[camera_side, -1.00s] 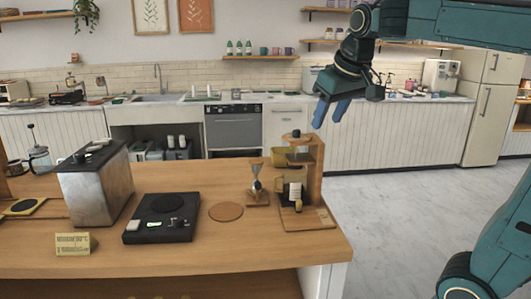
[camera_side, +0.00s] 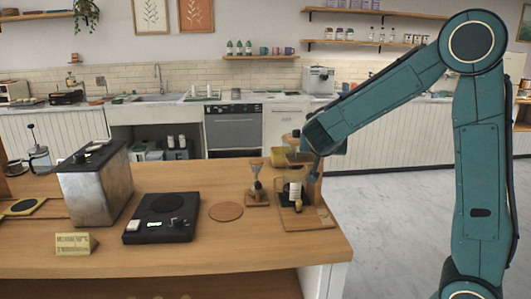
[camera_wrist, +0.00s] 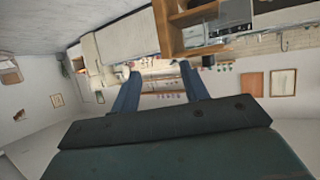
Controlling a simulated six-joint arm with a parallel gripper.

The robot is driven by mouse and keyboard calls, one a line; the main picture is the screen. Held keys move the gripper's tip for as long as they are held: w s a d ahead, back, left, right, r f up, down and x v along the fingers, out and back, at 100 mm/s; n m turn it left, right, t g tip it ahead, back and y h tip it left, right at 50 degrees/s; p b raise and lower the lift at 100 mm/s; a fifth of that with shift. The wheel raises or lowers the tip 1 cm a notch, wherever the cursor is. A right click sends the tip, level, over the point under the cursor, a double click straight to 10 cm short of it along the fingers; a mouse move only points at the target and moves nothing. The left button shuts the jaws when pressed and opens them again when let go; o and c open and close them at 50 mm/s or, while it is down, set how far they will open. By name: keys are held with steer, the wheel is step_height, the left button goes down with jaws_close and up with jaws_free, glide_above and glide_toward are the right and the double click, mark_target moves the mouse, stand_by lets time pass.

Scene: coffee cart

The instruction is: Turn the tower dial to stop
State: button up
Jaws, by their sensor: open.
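The wooden drip tower (camera_side: 318,190) stands upright near the right end of the counter. A white label sits on its front, with a small round knob (camera_side: 298,206), perhaps the dial, low on the front. The knob's setting is too small to read. My gripper (camera_side: 314,168) is at the tower's upper right side, overlapping its top in the side view. Whether it touches the tower cannot be told. In the wrist view my gripper (camera_wrist: 160,72) shows two blue fingers apart with nothing between them. The tower is not recognisable in the wrist view.
A small stand with a glass cone (camera_side: 257,185) is close left of the tower. A round brown mat (camera_side: 226,211), a black scale (camera_side: 163,217) and a metal grinder box (camera_side: 95,185) are farther left.

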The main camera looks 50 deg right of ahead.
mark_target(297, 132)
steer(key=w+a+n+t, duration=0.1)
steer(key=t, duration=0.1)
steer(key=w+a+n+t+h, duration=0.1)
steer(key=t, duration=0.1)
steer(key=w+a+n+t, duration=0.1)
steer(key=t, duration=0.1)
steer(key=shift+w+a+f+t+h, duration=0.15)
steer(key=shift+w+a+t+h, duration=0.1)
steer(key=shift+t+h, duration=0.15)
steer(key=shift+d, duration=0.1)
steer(key=shift+x, duration=6.85)
jaws_close()
